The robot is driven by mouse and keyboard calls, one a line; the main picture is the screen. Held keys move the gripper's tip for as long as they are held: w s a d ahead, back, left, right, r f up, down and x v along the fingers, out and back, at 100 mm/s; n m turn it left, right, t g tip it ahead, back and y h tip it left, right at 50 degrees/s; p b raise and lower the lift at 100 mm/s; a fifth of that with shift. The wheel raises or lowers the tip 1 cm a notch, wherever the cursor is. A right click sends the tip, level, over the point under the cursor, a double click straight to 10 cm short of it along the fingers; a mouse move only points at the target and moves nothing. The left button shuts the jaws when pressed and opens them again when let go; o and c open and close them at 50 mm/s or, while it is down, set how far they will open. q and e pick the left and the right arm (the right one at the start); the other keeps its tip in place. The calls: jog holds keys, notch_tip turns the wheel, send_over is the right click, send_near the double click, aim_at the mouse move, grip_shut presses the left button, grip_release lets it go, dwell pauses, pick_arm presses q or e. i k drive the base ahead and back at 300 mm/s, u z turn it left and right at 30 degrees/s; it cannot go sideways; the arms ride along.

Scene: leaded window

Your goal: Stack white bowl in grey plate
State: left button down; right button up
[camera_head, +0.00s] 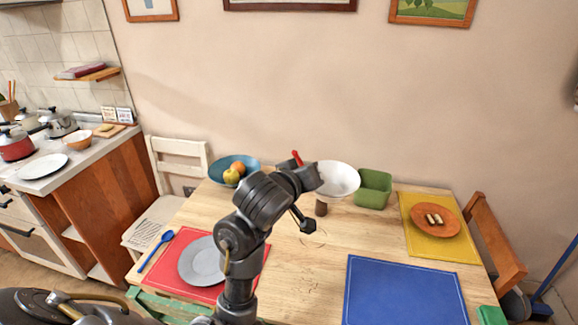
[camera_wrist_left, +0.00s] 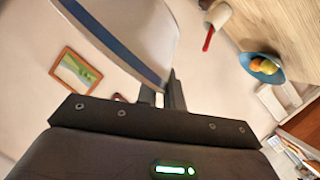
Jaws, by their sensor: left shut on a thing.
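The white bowl (camera_head: 339,181) is held above the back of the table, right of my left gripper (camera_head: 318,179). That gripper is shut on the bowl's edge. In the left wrist view, the bowl (camera_wrist_left: 128,32) is large at the top, with a blue band, and the left gripper's fingers (camera_wrist_left: 162,98) meet its edge. The grey plate (camera_head: 201,262) lies on the red mat at the table's left, partly behind my left arm. The bowl is apart from the plate, to its upper right. My right gripper is not in view.
A blue bowl with fruit (camera_head: 215,166), a green container (camera_head: 374,190) and a small brown object (camera_head: 321,208) stand near the held bowl. A blue spoon (camera_head: 155,250) lies left of the plate. A blue mat (camera_head: 405,292) is empty. An orange plate (camera_head: 449,224) lies on a yellow mat.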

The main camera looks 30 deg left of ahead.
aim_at(211, 261)
jog(key=k, duration=1.15)
jog(key=u, duration=0.95)
jog(key=i, duration=1.45)
jog(key=z, duration=0.6)
